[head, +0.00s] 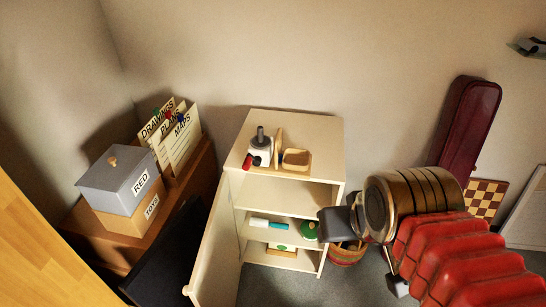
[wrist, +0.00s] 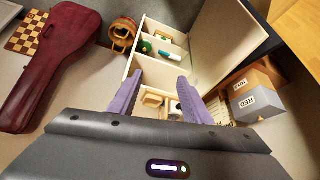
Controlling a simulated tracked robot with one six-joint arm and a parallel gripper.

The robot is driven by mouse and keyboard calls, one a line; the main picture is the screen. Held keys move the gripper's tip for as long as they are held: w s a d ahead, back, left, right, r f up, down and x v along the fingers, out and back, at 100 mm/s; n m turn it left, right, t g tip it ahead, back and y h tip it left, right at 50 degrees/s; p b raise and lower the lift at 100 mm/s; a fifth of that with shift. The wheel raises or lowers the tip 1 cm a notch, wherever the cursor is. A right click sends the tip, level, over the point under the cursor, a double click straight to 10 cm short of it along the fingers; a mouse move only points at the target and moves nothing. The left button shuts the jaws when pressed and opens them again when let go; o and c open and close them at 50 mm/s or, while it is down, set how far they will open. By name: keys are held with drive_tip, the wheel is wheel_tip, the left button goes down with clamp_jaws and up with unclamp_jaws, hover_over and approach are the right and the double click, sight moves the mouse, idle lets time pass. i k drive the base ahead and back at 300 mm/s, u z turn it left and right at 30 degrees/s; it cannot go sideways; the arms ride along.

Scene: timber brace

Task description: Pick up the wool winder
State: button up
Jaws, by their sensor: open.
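What looks like the wool winder (head: 264,150), a small white body with a dark upright spindle and a red part at its left, stands on top of the cream cabinet (head: 316,128). A pale wooden piece with an upright board (head: 297,159) stands close to its right. In the wrist view the white body (wrist: 174,108) shows between my fingers, close to the right one, partly hidden. My gripper (wrist: 160,77) is open, with purple fingers apart and nothing held. In the head view it is right of the cabinet, apart from the winder.
The cabinet door (head: 214,240) hangs open at the left. Its shelves hold a green round thing (head: 309,231) and other small items. A grey RED box (head: 118,180) and file folders stand on a brown unit at left. A dark red instrument case (head: 467,130) leans at right.

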sight(295, 163)
drive_tip(key=u, duration=4.3)
drive_tip(key=k, duration=1.1)
drive_tip(key=z, duration=0.05)
